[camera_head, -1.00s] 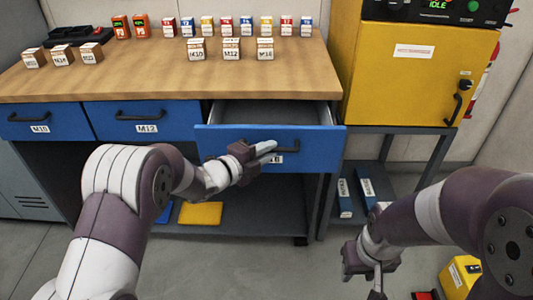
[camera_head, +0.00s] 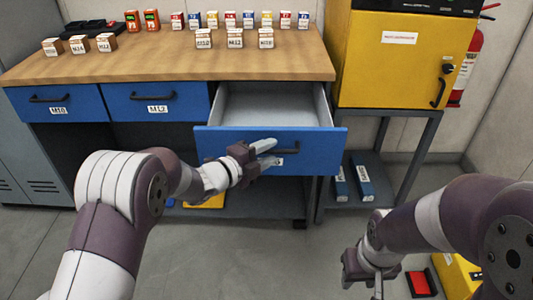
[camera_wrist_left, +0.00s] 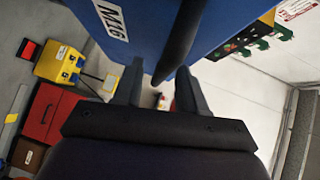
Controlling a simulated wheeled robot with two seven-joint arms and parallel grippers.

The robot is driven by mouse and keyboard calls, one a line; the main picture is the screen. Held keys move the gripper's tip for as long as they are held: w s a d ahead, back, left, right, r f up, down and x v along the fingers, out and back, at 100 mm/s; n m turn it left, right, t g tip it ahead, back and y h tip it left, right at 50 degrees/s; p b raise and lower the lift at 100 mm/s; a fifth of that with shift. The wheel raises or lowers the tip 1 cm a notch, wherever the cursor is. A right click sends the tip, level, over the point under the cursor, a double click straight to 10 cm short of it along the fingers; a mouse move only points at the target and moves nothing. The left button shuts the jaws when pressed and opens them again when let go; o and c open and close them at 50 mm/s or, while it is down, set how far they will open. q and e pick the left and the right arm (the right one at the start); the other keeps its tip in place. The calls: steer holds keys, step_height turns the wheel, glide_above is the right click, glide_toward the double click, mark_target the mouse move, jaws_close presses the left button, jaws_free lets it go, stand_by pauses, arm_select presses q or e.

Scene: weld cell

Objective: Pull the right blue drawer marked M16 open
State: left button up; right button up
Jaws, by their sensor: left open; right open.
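The right blue drawer (camera_head: 318,150) stands pulled out from the workbench, and its empty-looking grey inside shows. In the left wrist view the drawer front (camera_wrist_left: 140,25) carries the label M16 (camera_wrist_left: 111,18). Its dark bar handle (camera_wrist_left: 181,42) reaches down between the fingers of my left gripper (camera_wrist_left: 160,88). My left gripper (camera_head: 268,154) is open at the drawer front, with a finger on each side of the handle; whether they touch it I cannot tell. My right gripper (camera_head: 376,280) is open and empty, low at the right, away from the drawer.
Closed drawers M10 (camera_head: 58,100) and M12 (camera_head: 157,98) are to the left. Small boxes stand on the wooden bench top (camera_head: 180,68). A yellow cabinet (camera_head: 390,60) on a grey stand is at the right. A red bin (camera_head: 421,284) and yellow case (camera_head: 458,275) are on the floor.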

arm_select(q)
steer(key=p+v, duration=0.1)
steer(key=v, duration=1.1)
steer(key=shift+s+a+p, duration=0.25)
steer(key=shift+s+p, duration=0.05)
